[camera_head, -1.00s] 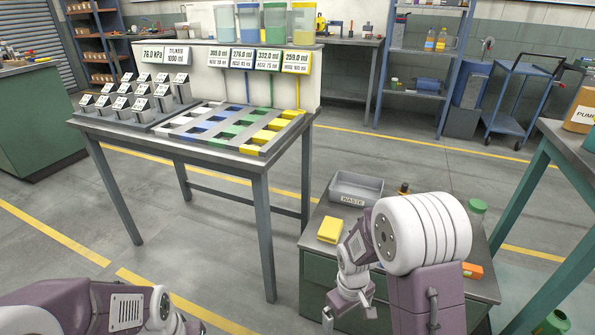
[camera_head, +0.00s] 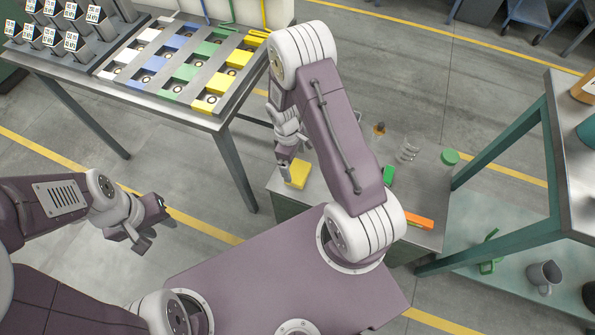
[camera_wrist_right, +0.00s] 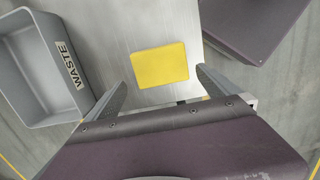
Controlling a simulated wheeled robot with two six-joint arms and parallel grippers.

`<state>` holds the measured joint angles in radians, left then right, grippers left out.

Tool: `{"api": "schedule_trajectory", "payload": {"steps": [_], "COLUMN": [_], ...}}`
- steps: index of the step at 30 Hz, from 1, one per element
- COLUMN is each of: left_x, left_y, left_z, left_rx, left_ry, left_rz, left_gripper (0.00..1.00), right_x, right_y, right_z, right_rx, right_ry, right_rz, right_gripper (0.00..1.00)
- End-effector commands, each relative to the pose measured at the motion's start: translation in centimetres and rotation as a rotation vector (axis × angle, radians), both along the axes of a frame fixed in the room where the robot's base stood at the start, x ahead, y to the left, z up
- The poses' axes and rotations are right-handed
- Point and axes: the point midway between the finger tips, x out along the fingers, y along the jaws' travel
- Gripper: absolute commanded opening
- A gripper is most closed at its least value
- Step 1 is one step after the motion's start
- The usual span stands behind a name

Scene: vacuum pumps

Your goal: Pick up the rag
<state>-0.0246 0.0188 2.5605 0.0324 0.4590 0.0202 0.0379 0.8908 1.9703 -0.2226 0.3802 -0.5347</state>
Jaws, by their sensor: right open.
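The rag is a yellow folded rectangle (camera_head: 297,174) on the left part of the low bench top in the head view. It also shows in the right wrist view (camera_wrist_right: 160,66), lying flat just beyond and between the fingers. My right gripper (camera_head: 284,173) is at the left edge of the rag in the head view, above it; the wrist view shows its fingers (camera_wrist_right: 163,85) apart with nothing between them. Whether they touch the rag I cannot tell. My left gripper (camera_head: 152,225) hangs over the floor at the left, empty as far as I see; its jaws are too small to judge.
A grey waste bin (camera_wrist_right: 40,65) stands left of the rag in the wrist view. The low bench (camera_head: 425,180) also holds a green-lidded jar (camera_head: 449,158), a glass vessel (camera_head: 409,148) and an orange box (camera_head: 405,217). A table with coloured slots (camera_head: 215,118) stands at the back left.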

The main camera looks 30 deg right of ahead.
Motion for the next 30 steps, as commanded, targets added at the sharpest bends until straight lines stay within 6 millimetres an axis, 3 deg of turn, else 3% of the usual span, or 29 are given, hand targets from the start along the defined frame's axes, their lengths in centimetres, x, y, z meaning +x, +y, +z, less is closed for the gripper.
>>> {"api": "schedule_trajectory", "payload": {"steps": [5,13,19,20,25,30], "left_x": [0.0,0.0,0.0,0.0,0.0,0.0], "left_y": [0.0,0.0,0.0,0.0,0.0,0.0], "left_z": [-0.3,-2.2,-2.0,-2.0,-2.0,-2.0], "left_rx": [0.000,0.000,0.000,0.000,0.000,0.000], "left_ry": [0.000,-0.001,-0.001,-0.001,-0.001,-0.001], "left_rz": [0.000,0.000,0.000,0.000,0.000,0.000], "left_gripper": [0.36,0.36,0.36,0.36,0.36,0.36], "right_x": [-0.1,-1.0,-0.9,-0.9,-0.9,-0.9], "right_y": [-0.1,-0.7,-0.7,-0.7,-0.7,-0.7], "right_z": [-0.8,-5.3,-5.2,-5.2,-5.2,-5.2], "right_rx": [0.000,0.001,0.000,0.000,0.000,0.000], "right_ry": [-0.002,0.001,-0.002,-0.002,-0.002,-0.002], "right_rz": [-0.002,-0.001,-0.002,-0.002,-0.001,-0.001], "right_gripper": [1.00,1.00,1.00,0.97,0.51,0.51]}}
